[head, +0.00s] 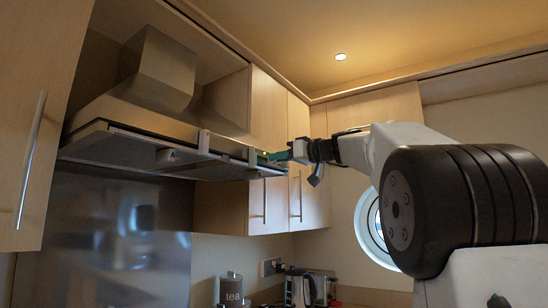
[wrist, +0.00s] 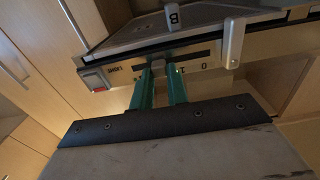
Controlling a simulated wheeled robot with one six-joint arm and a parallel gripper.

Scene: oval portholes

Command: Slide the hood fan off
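The range hood (head: 150,135) is a steel hood on the wall between cabinets, with its front edge facing me. In the wrist view its front strip (wrist: 120,72) carries printed marks, including a 0 and a 1, and a red piece (wrist: 94,83) at the left. My gripper (wrist: 161,70) has two green fingers, a little apart, with their tips at this strip. A small grey piece, perhaps the fan slider (wrist: 159,64), shows between the tips. I cannot tell whether they squeeze it. In the head view my gripper (head: 272,156) is at the hood's right front end.
Light steel brackets (head: 204,142) stick out from the hood's front; one (wrist: 233,42) is right of my fingers in the wrist view. Wooden cabinets (head: 28,110) flank the hood. A round porthole (head: 372,230) is behind my arm.

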